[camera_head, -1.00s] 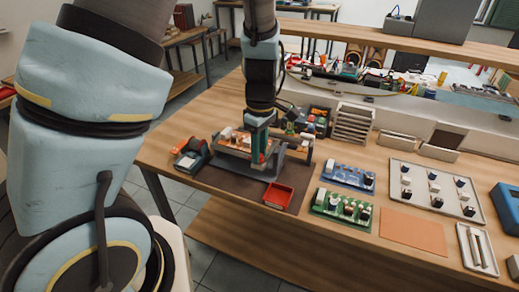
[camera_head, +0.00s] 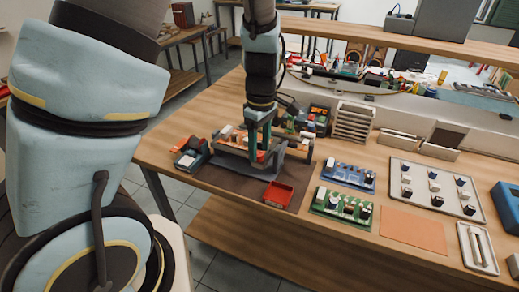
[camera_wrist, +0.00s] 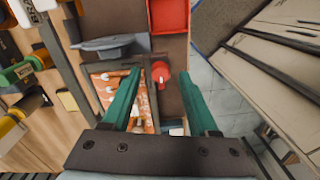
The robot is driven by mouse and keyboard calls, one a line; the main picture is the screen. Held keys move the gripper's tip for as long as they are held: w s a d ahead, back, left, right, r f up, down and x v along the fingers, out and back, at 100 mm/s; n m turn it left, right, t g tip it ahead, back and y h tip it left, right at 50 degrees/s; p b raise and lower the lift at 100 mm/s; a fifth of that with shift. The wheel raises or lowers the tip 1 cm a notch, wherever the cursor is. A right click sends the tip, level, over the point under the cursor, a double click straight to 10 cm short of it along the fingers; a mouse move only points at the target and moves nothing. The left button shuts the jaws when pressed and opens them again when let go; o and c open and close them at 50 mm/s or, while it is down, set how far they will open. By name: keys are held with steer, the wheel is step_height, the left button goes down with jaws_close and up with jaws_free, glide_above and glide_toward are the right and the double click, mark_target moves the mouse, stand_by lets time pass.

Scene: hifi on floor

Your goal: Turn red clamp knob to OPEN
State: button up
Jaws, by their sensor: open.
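The red clamp knob (camera_wrist: 161,73) shows in the wrist view between my two green fingers, with a pale mark on it. My gripper (camera_wrist: 160,78) is open, with one finger to either side of the knob and visible space between. In the head view my gripper (camera_head: 261,145) points down over the fixture. Whether the fingers are level with the knob is unclear. An orange circuit board (camera_wrist: 110,90) lies beside the knob in the fixture.
A red tray (camera_head: 279,194) sits in front of the fixture on a brown mat. Blue (camera_head: 348,176) and green (camera_head: 342,207) circuit boards lie to its right. A dark device (camera_head: 190,155) stands at the left, and a slotted rack (camera_head: 353,122) stands behind.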

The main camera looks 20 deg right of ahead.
mark_target(260, 153)
step_height(260, 153, up, 10)
steer(key=b, duration=0.1)
steer(key=shift+w+d, duration=0.15)
steer(key=shift+f, duration=0.1)
steer(key=a+f+m+t, duration=0.1)
steer(key=a+m, duration=0.7)
steer(key=a, duration=1.7)
steer(key=shift+w+a+f+m+t+h, duration=0.3)
steer(key=shift+w+a+t, duration=0.05)
steer(key=shift+t, duration=0.05)
